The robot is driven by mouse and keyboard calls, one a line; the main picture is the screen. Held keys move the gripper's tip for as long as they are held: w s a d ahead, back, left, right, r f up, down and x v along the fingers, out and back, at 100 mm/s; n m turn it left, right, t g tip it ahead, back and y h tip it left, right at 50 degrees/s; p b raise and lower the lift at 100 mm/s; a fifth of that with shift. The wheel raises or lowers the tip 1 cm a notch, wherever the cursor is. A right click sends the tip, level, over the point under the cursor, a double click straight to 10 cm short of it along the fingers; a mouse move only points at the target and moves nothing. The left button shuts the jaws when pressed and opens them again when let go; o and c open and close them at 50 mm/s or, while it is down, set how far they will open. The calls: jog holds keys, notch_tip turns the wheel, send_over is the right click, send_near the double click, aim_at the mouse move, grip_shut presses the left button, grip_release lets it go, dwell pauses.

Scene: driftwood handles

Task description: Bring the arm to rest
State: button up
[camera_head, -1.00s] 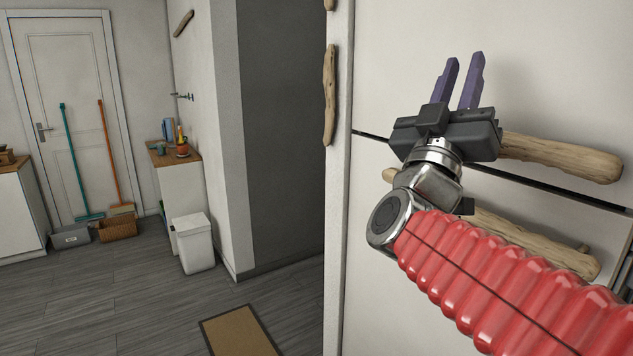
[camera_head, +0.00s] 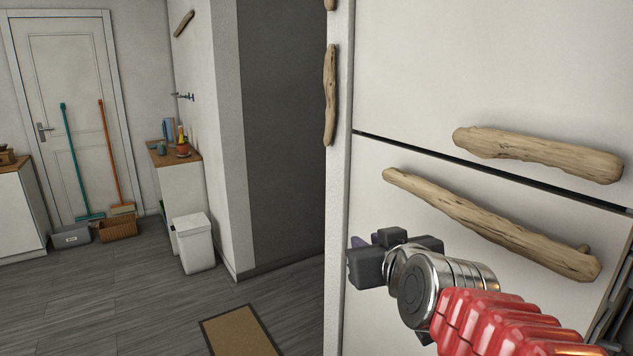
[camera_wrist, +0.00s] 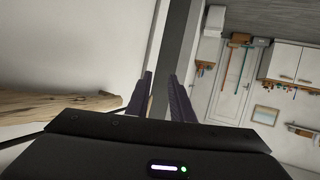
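My arm, with its red ribbed sleeve, reaches in from the lower right of the head view. My gripper (camera_wrist: 158,97) shows two purple fingers apart in the wrist view, with nothing between them. In the head view its fingers are mostly hidden behind its dark body, low in front of the white drawer front. A long driftwood handle (camera_head: 480,220) on the lower panel is above and right of the gripper. A shorter driftwood handle (camera_head: 540,154) is on the upper panel. One driftwood handle also shows at the left of the wrist view (camera_wrist: 60,105).
White panels (camera_head: 365,220) stand close on the right. Open grey floor (camera_head: 130,310) lies to the left, with a brown mat (camera_head: 240,333). A white bin (camera_head: 194,243), a grey box (camera_head: 70,236), a wicker basket (camera_head: 118,228) and two brooms stand farther back.

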jog(key=s+d+f+m+g+h, duration=0.1)
jog(key=s+d+f+g, duration=0.2)
jog(key=s+f, duration=0.5)
jog(key=s+d+f+m+g+h, duration=0.1)
jog(key=s+d+f+g, duration=0.2)
jog(key=s+f+g, duration=0.2)
jog(key=shift+s+d+f+m, duration=0.3)
jog(key=shift+s+f, duration=1.55)
jog(key=shift+s, duration=2)
